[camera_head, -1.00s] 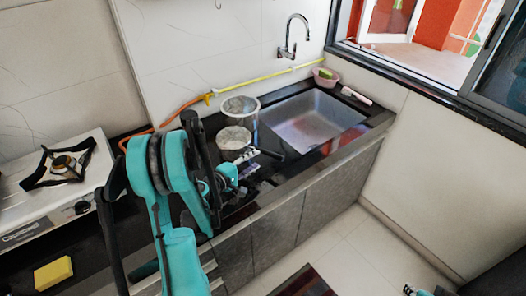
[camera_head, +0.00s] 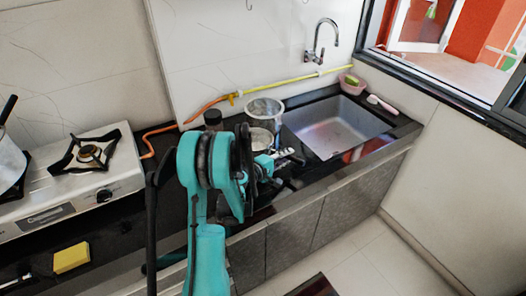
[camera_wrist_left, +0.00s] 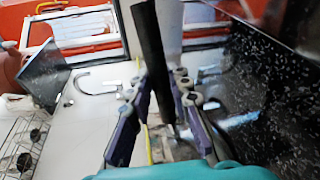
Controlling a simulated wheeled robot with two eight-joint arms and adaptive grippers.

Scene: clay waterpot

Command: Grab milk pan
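The milk pan (camera_head: 262,136) appears as a small metal pan on the dark counter, left of the sink. Its black handle (camera_head: 292,158) points right, partly covered by my left gripper (camera_head: 284,153). In the left wrist view a long black bar, likely the handle (camera_wrist_left: 152,50), runs between the fingers of my left gripper (camera_wrist_left: 164,82). The fingers stand apart on both sides of it, and I see no clear contact. My left arm hides the lower part of the pan. My right gripper is not in view.
A larger metal pot (camera_head: 265,107) stands just behind the milk pan, with a dark jar (camera_head: 213,119) to its left. The sink (camera_head: 335,125) lies to the right. A gas stove (camera_head: 85,165), another pan (camera_head: 8,160) and a yellow sponge (camera_head: 71,257) are left.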

